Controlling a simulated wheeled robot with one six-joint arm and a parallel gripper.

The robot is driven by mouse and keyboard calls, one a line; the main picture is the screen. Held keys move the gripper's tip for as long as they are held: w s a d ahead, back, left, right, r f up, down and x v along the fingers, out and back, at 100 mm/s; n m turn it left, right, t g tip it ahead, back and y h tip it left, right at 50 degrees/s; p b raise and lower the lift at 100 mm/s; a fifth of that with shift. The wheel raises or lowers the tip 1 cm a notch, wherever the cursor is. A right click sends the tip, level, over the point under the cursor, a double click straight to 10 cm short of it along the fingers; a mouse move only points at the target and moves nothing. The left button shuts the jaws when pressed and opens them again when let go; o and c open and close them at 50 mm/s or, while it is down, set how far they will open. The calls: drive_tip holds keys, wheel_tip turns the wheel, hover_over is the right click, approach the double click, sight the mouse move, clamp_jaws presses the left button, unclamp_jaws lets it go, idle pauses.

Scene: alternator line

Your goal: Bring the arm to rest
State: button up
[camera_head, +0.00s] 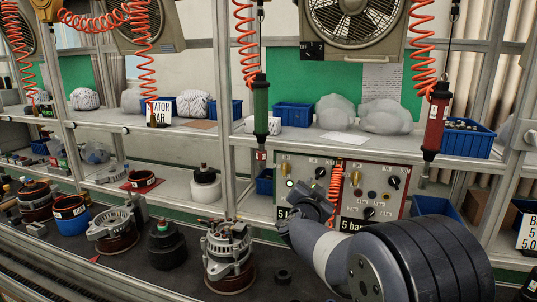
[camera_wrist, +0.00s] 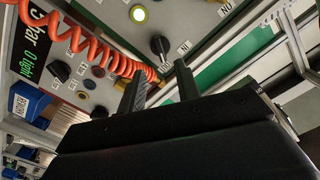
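My arm reaches in from the lower right in the head view, and my gripper (camera_head: 304,194) is in front of the control panel (camera_head: 376,180). An orange coiled hose (camera_wrist: 85,42) runs close to the fingers in this view. I cannot tell whether it touches them.
An alternator (camera_head: 228,255) stands on the dark conveyor left of my arm, with other parts further left. A green screwdriver (camera_head: 261,110) and a red one (camera_head: 435,122) hang from coiled hoses. Shelves with blue bins (camera_head: 293,114) stand behind; metal posts flank the panel.

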sight(319, 175)
drive_tip(key=p+x, duration=0.1)
drive_tip(key=x, duration=0.6)
drive_tip(key=shift+w+d, duration=0.1)
drive_tip(key=shift+w, duration=0.15)
drive_tip(key=shift+w+r+n+p, duration=0.1)
drive_tip(key=shift+n+p, duration=0.25)
drive_tip(key=shift+n, duration=0.15)
drive_tip(key=shift+r+n+p, duration=0.1)
drive_tip(key=shift+n+p, duration=0.45)
drive_tip(key=shift+n, duration=0.35)
drive_tip(key=n+p, duration=0.2)
drive_tip(key=n, duration=0.2)
drive_tip(key=n+p, duration=0.2)
drive_tip(key=n, duration=0.1)
drive_tip(key=shift+n, duration=0.8)
drive_tip(key=shift+f, duration=0.25)
